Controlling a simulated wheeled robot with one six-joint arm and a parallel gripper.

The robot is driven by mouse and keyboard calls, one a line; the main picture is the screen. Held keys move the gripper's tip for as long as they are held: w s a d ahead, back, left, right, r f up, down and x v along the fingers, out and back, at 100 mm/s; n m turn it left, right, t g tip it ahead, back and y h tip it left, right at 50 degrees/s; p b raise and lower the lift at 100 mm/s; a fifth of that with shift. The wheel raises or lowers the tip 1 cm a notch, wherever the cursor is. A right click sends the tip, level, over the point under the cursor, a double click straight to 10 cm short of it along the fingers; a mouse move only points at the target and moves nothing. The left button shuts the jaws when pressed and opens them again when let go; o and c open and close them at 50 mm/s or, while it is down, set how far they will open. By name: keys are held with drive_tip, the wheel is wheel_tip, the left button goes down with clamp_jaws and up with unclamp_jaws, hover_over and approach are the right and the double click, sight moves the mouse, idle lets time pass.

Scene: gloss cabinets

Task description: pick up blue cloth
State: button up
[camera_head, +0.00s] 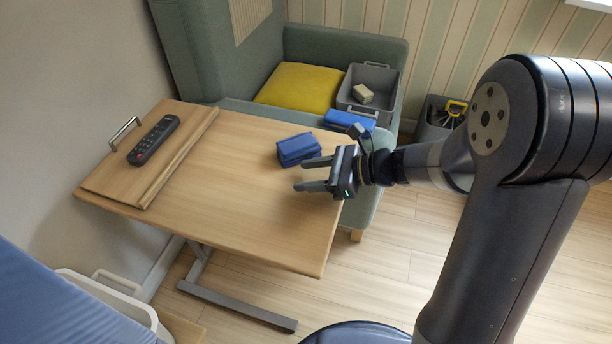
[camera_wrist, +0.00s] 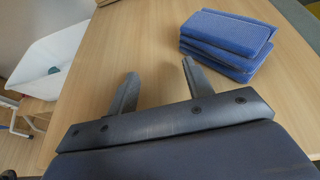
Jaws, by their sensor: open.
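A folded blue cloth (camera_head: 298,149) lies on the wooden table near its right edge. In the wrist view the blue cloth (camera_wrist: 227,42) is a stack of folded layers at the upper right, beyond my fingers and to their right. My gripper (camera_head: 306,174) is open and empty above the table, just in front of the cloth in the head view. Its two fingers (camera_wrist: 158,88) show apart in the wrist view, with bare table between them. I see no contact with the cloth.
A remote (camera_head: 154,139) lies on a raised board at the table's left. Behind the table is a sofa with a yellow cushion (camera_head: 299,88), another blue folded item (camera_head: 349,121) and a grey bin (camera_head: 383,78). A white bin (camera_wrist: 48,62) stands left of the table.

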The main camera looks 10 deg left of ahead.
drive_tip(key=o, duration=0.7)
drive_tip(key=shift+d, duration=0.1)
